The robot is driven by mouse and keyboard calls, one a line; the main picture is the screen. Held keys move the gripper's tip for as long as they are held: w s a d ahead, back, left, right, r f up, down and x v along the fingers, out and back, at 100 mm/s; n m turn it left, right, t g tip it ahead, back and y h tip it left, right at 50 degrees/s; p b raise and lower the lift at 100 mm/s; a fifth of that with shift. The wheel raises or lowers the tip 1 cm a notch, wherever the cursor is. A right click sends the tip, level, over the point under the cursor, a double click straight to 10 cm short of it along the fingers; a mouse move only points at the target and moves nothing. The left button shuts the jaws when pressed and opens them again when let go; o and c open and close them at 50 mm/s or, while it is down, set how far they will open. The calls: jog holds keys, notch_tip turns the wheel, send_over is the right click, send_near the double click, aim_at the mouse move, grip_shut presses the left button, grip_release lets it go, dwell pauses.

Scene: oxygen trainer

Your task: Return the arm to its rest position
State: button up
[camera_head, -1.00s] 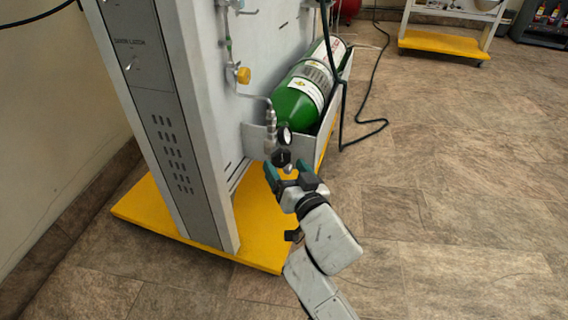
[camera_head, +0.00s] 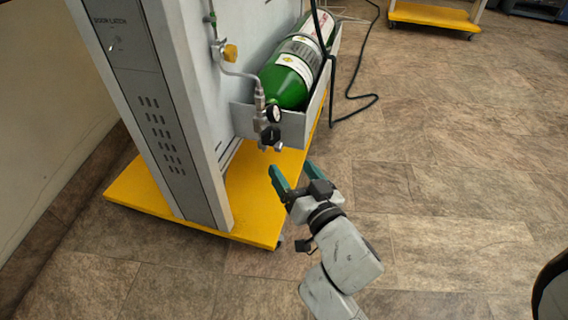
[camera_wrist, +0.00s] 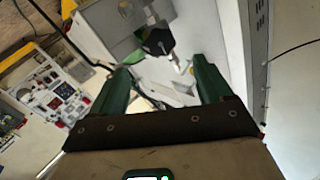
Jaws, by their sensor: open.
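My gripper (camera_head: 297,176) is open and empty, its two green fingers apart. In the head view it stands over the floor at the front right of the yellow base, below and right of the regulator, touching nothing visible. The regulator's dark knob (camera_head: 270,135) and gauge (camera_head: 273,114) sit at the end of the green oxygen cylinder (camera_head: 288,82). In the wrist view my fingers (camera_wrist: 162,88) frame the trainer from below, and the dark knob (camera_wrist: 158,41) shows beyond and between them, apart from both.
The grey trainer cabinet (camera_head: 172,100) stands on a yellow base (camera_head: 150,203) at left. The cylinder lies in a grey tray (camera_head: 293,128). A dark hose (camera_head: 352,97) trails on the floor behind. Another yellow-based cart (camera_head: 430,15) is far back. Floor at right is mostly clear.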

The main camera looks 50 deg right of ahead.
dwell(0.3)
jog(key=s+a+f+n+g+y+p, duration=0.25)
jog(key=s+f+g+y, duration=0.2)
jog(key=f+g, duration=0.55)
jog(key=s+a+f+n+g+y+p, duration=0.1)
jog(key=s+a+f+n+g+y, duration=0.15)
jog(key=s, duration=0.25)
jog(key=s+a+f+n+g+y+p, duration=0.1)
jog(key=s+a+f+n+g, duration=0.15)
jog(key=s+f, duration=0.2)
notch_tip(320, 180, up, 38)
jog(key=a+p, duration=0.1)
jog(key=p, duration=3.6)
jog(key=shift+s+a+r+n+p, duration=0.15)
jog(key=shift+s+r+n+p, duration=0.05)
jog(key=shift+s+n+p, duration=0.25)
